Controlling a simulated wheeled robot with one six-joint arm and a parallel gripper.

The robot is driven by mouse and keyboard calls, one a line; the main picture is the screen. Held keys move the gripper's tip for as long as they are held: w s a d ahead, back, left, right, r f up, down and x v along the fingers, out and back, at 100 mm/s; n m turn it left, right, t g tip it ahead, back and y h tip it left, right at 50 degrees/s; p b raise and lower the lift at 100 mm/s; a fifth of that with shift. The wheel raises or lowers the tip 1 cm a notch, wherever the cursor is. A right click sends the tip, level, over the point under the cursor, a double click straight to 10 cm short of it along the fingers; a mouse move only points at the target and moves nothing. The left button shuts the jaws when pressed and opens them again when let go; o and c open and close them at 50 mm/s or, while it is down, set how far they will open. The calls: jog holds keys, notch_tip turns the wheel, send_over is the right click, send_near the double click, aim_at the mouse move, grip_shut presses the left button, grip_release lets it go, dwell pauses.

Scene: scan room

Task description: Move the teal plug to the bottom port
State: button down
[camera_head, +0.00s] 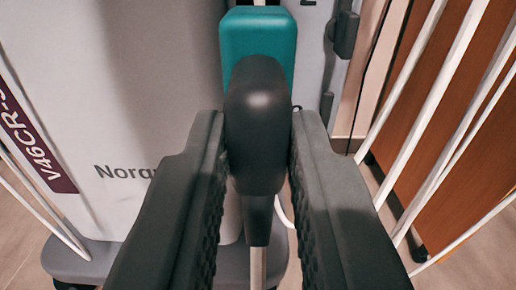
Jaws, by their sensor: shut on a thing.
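The teal plug (258,32) shows at the top centre of the view, with a rounded teal body and a dark grey handle end (258,115) towards me. My gripper (258,135) is shut on this dark end, with one finger on each side of it. A dark stem and a grey cable run down from the handle between the fingers. The front of the plug is hidden behind its own body, so I cannot tell whether it sits in a port. No bottom port can be made out.
A white cabinet (150,110) with "Nora" lettering and a maroon label (35,135) stands behind, on a grey base. White rods (440,110) slant across the right side before a brown wooden panel (475,140). A dark fitting (344,35) is at the upper right. Floor shows at lower left.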

jog(key=s+f, duration=0.4)
jog(key=f, duration=0.7)
jog(key=w, duration=0.9)
jog(key=shift+w+r, duration=0.2)
dwell(1.0)
jog(key=shift+w, duration=1.35)
dwell(3.4)
